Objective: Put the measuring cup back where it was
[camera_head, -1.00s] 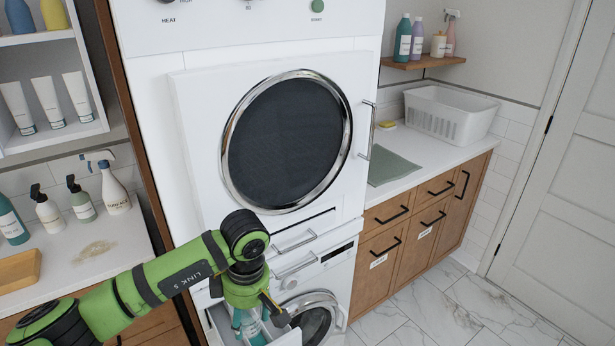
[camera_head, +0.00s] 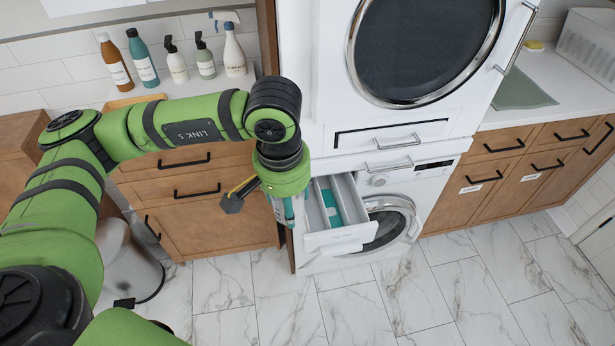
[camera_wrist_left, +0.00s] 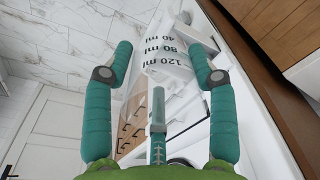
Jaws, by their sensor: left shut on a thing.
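A clear measuring cup (camera_wrist_left: 168,62) with 40, 80 and 120 ml marks is between the fingers of my left gripper (camera_wrist_left: 162,66) in the left wrist view. My left gripper is shut on it. In the head view my left gripper (camera_head: 284,208) hangs in the air just left of the open detergent drawer (camera_head: 338,237); the cup is mostly hidden there by the gripper. The drawer is pulled out of the white washing machine (camera_head: 425,190), with teal in one compartment. My right gripper is not in view.
A counter with several bottles (camera_head: 178,66) and a wooden tray stands at the left, above wooden drawers (camera_head: 190,180). A grey bin (camera_head: 130,262) is on the floor at lower left. The dryer (camera_head: 335,90) is above the washer. The marble floor (camera_head: 400,300) in front is clear.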

